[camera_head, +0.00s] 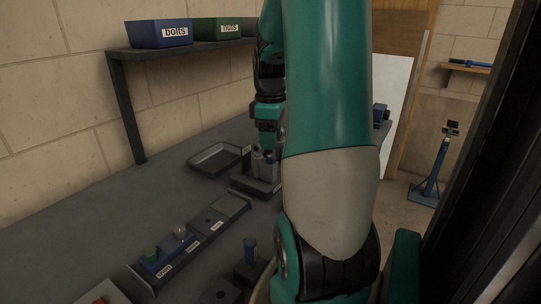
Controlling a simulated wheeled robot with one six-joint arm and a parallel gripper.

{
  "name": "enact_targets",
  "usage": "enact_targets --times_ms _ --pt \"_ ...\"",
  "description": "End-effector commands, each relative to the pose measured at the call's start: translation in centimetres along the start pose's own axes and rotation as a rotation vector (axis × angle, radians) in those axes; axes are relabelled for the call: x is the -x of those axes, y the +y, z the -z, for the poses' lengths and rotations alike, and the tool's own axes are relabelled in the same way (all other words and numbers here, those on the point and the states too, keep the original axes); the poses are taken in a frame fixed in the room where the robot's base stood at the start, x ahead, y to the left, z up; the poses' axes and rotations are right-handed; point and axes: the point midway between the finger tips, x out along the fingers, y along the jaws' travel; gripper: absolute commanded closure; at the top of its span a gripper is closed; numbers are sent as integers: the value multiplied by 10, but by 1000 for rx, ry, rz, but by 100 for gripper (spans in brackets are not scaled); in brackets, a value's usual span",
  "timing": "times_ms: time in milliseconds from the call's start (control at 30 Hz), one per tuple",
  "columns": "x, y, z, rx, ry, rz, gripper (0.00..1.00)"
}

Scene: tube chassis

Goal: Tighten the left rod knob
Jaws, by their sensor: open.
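My gripper (265,146) points down over a small dark holder (252,187) on the grey bench. Short grey upright cylinders (257,166) stand in the holder, just below the gripper's fingers. The gripper is open. I cannot tell whether a fingertip touches a cylinder. No part is clearly recognisable as the left rod knob; my own arm hides much of the middle and the right of the bench.
A shallow empty tray (213,170) lies left of the holder. A labelled rack (168,266) holds a green-topped piece (151,254) and a pale knob (180,232). The bolts bin (147,39) and nuts bin (204,30) sit on a shelf.

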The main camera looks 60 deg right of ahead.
Motion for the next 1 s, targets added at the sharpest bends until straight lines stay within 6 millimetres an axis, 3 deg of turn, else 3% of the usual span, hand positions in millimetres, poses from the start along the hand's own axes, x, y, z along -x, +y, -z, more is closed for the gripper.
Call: enact_targets --times_ms 100,233,667,867,1000 --pt "-24 -1 0 0 -2 5 49" --pt "-39 0 0 -1 -1 2 49" --pt "-48 0 0 -1 0 -1 49" --pt "-48 0 0 -1 0 -1 95" --pt "-48 0 0 -2 0 0 99"
